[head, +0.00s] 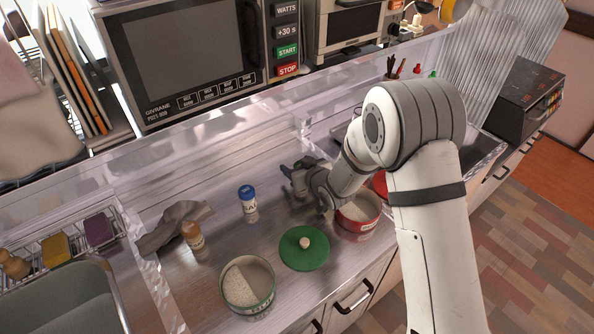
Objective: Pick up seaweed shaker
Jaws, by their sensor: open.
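A small shaker with a blue cap (248,204) stands upright on the metal counter; its label is too small to read surely. A small brown-orange shaker (193,235) stands to its left, beside a grey cloth. I cannot tell from the labels which one is the seaweed shaker. My gripper (292,182) is open and empty, low over the counter to the right of the blue-capped shaker and apart from it. My forearm hides part of the counter behind it.
A green lid (304,248) and an open tin of white grains (247,284) stand in front. A red tin (358,212) is close to my gripper's right. A clear ledge (225,128) and a microwave (190,57) are behind; a sink (62,312) is at left.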

